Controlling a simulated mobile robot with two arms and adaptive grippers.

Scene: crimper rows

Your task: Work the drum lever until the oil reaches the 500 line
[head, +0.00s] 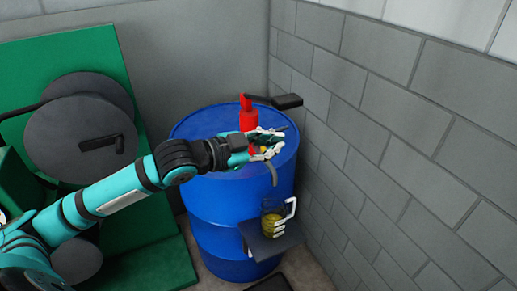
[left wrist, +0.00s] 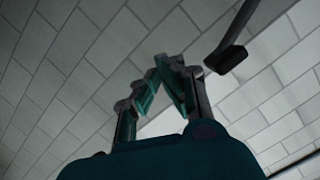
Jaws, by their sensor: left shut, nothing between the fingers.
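The blue drum (head: 225,215) stands in the corner with a red pump (head: 249,118) on its lid. The pump's lever ends in a black grip (head: 287,101) pointing right; the grip also shows in the left wrist view (left wrist: 226,59). A curved grey spout (head: 273,174) hangs over the drum's front edge. Below it a clear jug (head: 265,206) with a white handle holds yellow oil; its marks are too small to read. My left gripper (head: 277,143) is shut and empty, in front of the pump and below the lever grip, apart from it. It hides part of the lid. My right gripper is out of view.
The jug stands on a small dark shelf (head: 291,240) at the drum's front. A grey block wall (head: 400,140) rises close on the right. A green machine (head: 75,52) with dark round discs stands at the left.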

